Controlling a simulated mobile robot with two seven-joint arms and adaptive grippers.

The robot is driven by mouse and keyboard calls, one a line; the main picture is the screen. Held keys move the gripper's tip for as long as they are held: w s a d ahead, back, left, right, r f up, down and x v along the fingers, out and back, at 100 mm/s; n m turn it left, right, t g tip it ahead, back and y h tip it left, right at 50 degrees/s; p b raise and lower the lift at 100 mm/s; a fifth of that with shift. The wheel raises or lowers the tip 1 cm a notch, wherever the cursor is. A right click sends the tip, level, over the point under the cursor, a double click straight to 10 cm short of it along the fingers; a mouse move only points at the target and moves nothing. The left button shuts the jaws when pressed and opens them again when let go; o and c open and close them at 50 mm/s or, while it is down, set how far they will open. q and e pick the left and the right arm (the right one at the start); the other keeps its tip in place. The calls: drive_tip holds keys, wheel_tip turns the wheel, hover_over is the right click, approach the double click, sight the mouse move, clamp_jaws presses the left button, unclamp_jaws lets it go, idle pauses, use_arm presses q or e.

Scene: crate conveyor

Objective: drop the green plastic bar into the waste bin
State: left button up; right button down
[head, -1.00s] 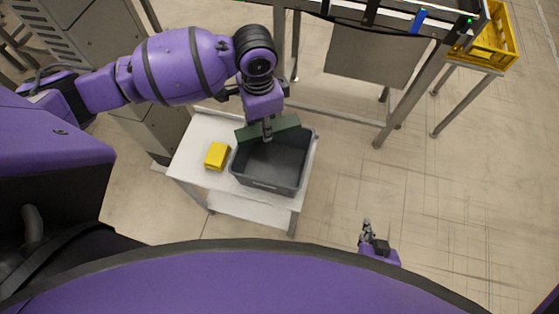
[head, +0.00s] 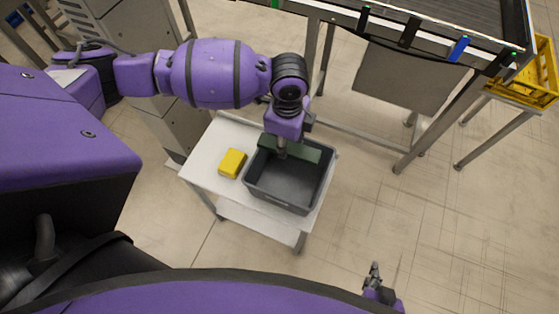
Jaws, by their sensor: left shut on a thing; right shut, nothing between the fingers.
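The dark green bar (head: 304,150) is at the far side of the grey waste bin (head: 272,202), at its upper edge in the head view. My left gripper (head: 282,153) is shut on the bar, close to its middle, and partly hides it. The bar lies roughly along the bin's far wall; its exact height against the rim is hard to tell. The bin stands open on a white table and its visible floor looks empty. My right gripper (head: 375,272) is shut and empty, low in the view over the floor, away from the table.
A yellow block (head: 232,163) lies on the white table (head: 205,166), left of the bin. Behind is a conveyor (head: 450,25) with a hanging grey panel (head: 405,78). A yellow crate (head: 540,75) stands on a stand at the right. The floor right of the table is clear.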

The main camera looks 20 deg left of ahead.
use_arm(q)
drive_tip(key=shift+w+f, duration=0.1)
drive_tip(key=shift+w, duration=0.05)
drive_tip(key=o, duration=1.2)
wheel_tip(320, 180, up, 12)
use_arm(e)
drive_tip(key=shift+w, duration=0.1)
use_arm(q)
drive_tip(key=shift+d+f, duration=0.1)
